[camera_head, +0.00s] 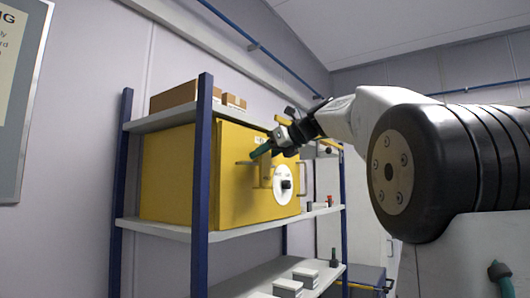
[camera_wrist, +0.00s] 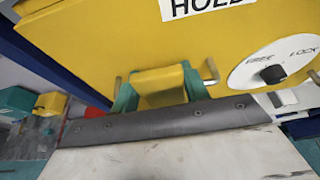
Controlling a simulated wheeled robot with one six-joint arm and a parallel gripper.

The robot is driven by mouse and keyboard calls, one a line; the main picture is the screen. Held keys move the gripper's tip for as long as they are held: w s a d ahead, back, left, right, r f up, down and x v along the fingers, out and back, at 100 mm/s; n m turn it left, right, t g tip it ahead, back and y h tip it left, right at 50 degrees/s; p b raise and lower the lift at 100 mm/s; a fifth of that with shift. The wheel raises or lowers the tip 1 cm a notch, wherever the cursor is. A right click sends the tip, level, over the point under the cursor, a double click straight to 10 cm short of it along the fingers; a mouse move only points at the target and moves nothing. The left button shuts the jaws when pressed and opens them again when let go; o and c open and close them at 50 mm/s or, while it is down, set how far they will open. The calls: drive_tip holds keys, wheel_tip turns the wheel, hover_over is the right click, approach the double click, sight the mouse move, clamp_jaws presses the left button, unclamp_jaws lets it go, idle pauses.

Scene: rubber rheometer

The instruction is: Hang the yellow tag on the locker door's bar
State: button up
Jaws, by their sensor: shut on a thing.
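My gripper (camera_wrist: 158,92) has teal fingers on both sides of the yellow tag (camera_wrist: 160,80) and is shut on it. The tag is right in front of the yellow locker door (camera_wrist: 95,40). The ends of the door's metal bar (camera_wrist: 211,72) show on both sides of the tag; its middle is hidden behind the tag and fingers. I cannot tell whether the tag touches the bar. In the head view my gripper (camera_head: 262,151) is at the front of the locker (camera_head: 230,195), by the bar, above and left of the white dial.
A white dial with a black knob (camera_wrist: 273,74) is on the door, right of the bar. The locker stands on a shelf rack with blue posts (camera_head: 202,190). Cardboard boxes (camera_head: 175,97) sit on the top shelf, small white boxes (camera_head: 288,287) on a lower one.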

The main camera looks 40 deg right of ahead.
drive_tip(key=o, duration=1.3)
drive_tip(key=shift+o, duration=0.2)
